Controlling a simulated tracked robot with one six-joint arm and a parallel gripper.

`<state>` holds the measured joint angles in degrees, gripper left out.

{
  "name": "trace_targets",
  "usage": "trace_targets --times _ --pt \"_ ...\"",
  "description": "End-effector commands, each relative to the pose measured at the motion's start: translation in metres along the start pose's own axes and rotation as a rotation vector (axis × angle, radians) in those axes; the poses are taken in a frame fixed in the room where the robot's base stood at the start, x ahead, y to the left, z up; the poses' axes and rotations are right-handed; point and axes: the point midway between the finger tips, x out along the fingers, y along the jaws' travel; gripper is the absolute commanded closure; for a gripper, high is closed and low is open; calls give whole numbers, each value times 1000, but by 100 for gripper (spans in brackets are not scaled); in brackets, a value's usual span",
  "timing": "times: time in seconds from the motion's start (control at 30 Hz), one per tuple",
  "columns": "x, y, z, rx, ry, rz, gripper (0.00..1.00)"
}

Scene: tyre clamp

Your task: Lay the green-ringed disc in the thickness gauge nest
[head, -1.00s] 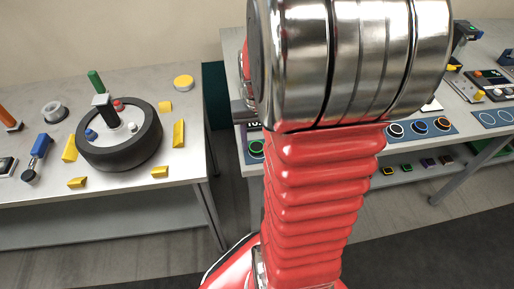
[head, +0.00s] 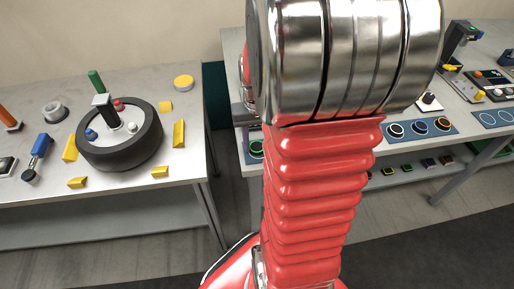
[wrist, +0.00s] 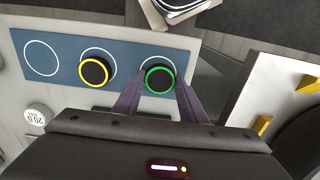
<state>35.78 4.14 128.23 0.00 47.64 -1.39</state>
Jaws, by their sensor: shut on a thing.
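The green-ringed disc (wrist: 158,79) is black with a bright green rim and shows at the end of a blue mat (wrist: 125,60) in the wrist view. My gripper (wrist: 160,83) is shut on it, with one dark finger on each side. I cannot tell whether the disc is touching the mat or just above it. In the head view the disc (head: 255,148) shows at the left edge of my red arm, which hides my gripper. A dark upright instrument (head: 459,40) stands at the far right; I cannot tell whether it is the thickness gauge, and no nest is clear.
A yellow-ringed disc (wrist: 94,70) sits beside the green one, then an empty white circle (wrist: 41,58). A grey cylinder marked 20.0 (wrist: 38,117) stands near the mat. The left table holds a tyre (head: 119,145) and yellow blocks. A gap separates the tables.

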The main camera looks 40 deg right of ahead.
Motion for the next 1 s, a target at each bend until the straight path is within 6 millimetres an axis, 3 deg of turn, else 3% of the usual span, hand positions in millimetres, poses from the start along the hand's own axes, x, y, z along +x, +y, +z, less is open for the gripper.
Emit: trace_targets --times 1.0 --pt "-49 0 0 0 1 0 85"
